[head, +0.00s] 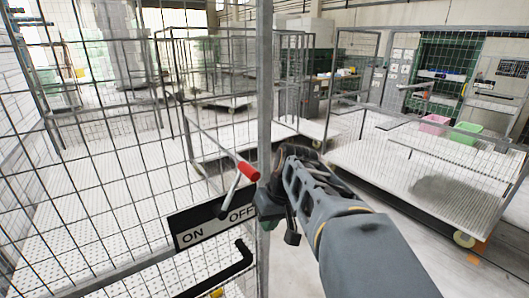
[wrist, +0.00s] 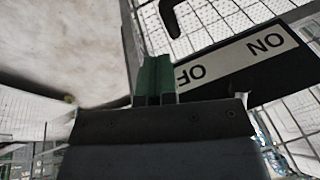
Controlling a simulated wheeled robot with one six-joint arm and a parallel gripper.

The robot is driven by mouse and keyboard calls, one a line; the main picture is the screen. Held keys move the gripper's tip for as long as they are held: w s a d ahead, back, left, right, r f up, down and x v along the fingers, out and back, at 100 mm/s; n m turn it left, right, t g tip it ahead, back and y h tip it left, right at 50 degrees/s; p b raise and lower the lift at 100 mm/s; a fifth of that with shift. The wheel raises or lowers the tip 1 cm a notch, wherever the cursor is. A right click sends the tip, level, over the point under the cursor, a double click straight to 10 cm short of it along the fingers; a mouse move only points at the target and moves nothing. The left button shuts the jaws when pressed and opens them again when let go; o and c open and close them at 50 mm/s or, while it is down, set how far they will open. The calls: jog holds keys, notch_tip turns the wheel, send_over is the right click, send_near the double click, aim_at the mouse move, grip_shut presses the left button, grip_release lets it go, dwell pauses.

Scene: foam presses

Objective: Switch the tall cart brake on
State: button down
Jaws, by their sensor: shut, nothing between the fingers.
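The tall mesh cart fills the left of the head view. Its ON/OFF sign (head: 188,238) hangs low on the mesh by a grey post. My gripper (head: 268,203) is at the post, right of the handle and the OFF end, apparently apart from the handle. In the wrist view its green fingers (wrist: 155,80) are shut and empty, beside the sign (wrist: 240,62), partly covering its OFF text. The red handle is not seen there.
A black bent bar (head: 228,272) lies below the sign. The grey post (head: 264,90) stands right beside my gripper. A low flat cart (head: 400,170) stands to the right, with pink (head: 434,124) and green (head: 467,134) bins behind. Bare floor lies between the carts.

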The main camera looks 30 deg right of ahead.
jog(key=d+r+n+y+p, duration=0.1)
jog(key=d+r, duration=0.2)
jog(key=r, duration=0.3)
jog(key=w+d+r+n+t+y+p, duration=0.1)
jog(key=d+r+y, duration=0.1)
jog(key=d+r, duration=0.2)
jog(key=d+r+n+y+p, duration=0.1)
jog(key=d+r+n, duration=0.1)
jog(key=r, duration=0.7)
jog(key=shift+w+d+r+t+y+p, duration=0.15)
jog(key=shift+d+r+t+y+p, duration=0.2)
jog(key=shift+d, duration=0.45)
jog(key=shift+f, duration=0.15)
jog(key=w+a+f+p, duration=0.2)
jog(key=a+f, duration=0.4)
jog(key=a, duration=0.3)
jog(key=shift+w+a+f, duration=0.2)
jog(key=shift+w+f, duration=0.2)
jog(key=shift+w, duration=0.1)
